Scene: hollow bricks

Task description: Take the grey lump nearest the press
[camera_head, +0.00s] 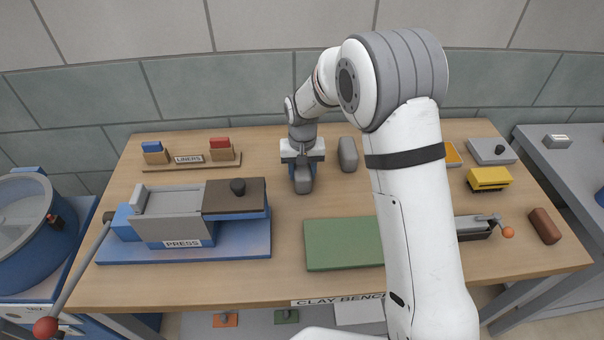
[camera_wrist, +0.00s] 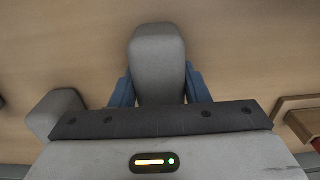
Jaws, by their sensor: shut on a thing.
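A grey lump (camera_head: 303,181) is on the clay bench, to the right of the press (camera_head: 178,232). My gripper (camera_head: 303,166) is over it from above. In the wrist view the same grey lump (camera_wrist: 158,62) sits between the two blue fingers of my gripper (camera_wrist: 160,90), which are shut on its sides. A second grey lump (camera_head: 348,154) stands to the right of my gripper, farther from the press; it also shows at the left of the wrist view (camera_wrist: 56,113). I cannot tell whether the held lump touches the bench.
The liners rack (camera_head: 190,159) with blue and red pieces stands at the back left. A green mat (camera_head: 343,244) lies at the front middle. A yellow block (camera_head: 489,178) and a brown block (camera_head: 545,226) are on the right. My arm hides part of the bench.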

